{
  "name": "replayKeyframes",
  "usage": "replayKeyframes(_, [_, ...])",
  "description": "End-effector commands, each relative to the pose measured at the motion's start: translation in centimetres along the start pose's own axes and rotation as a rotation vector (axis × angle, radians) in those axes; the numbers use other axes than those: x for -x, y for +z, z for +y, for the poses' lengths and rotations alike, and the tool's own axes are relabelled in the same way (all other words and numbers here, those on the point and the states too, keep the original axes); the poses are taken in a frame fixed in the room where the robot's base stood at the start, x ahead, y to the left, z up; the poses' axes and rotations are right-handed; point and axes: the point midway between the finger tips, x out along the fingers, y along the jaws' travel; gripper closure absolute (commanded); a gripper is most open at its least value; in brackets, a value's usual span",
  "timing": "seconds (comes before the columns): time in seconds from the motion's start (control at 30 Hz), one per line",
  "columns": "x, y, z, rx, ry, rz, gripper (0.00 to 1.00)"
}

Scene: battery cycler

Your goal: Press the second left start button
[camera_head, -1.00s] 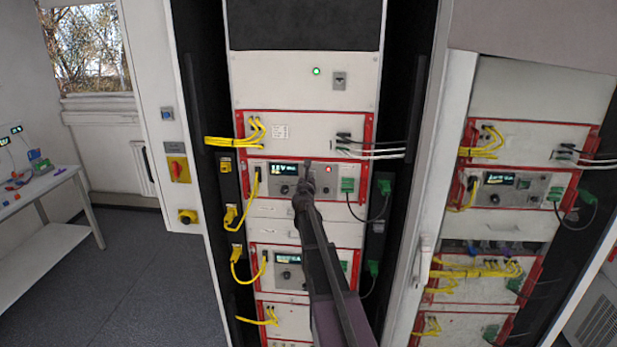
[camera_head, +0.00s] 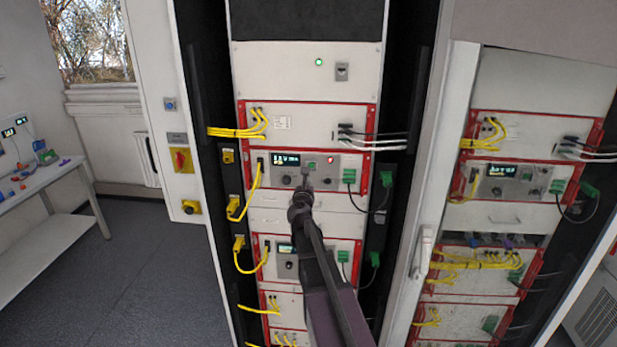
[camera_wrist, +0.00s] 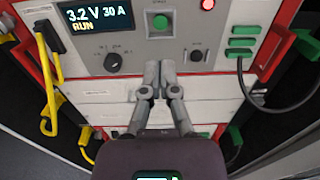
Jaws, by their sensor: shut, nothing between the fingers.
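In the left rack, the upper cycler unit with a display (camera_head: 287,159) has a square green button (camera_head: 311,165) and a lit red lamp (camera_head: 331,160). In the wrist view the display (camera_wrist: 96,15) reads 3.2 V 30 A RUN, and the green button (camera_wrist: 160,22) is lit. My gripper (camera_head: 306,182) is shut and empty, its tips just below the green button. In the wrist view the gripper (camera_wrist: 159,66) points up at the panel below that button; whether it touches the panel cannot be told. A lower display unit (camera_head: 285,248) is partly hidden by my arm.
Yellow cables (camera_head: 254,190) hang left of the unit, and green plugs (camera_head: 349,175) with black cables sit right. A black knob (camera_wrist: 113,62) lies left of my fingers. A second rack (camera_head: 515,180) stands right. A table (camera_head: 40,190) is far left.

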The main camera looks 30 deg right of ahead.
Motion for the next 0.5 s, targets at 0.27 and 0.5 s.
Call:
replayKeyframes(0.27, [2.1,0.0,0.0,0.000,0.001,0.000,1.00])
replayKeyframes(0.5, [2.1,0.0,0.0,0.000,0.000,0.000,1.00])
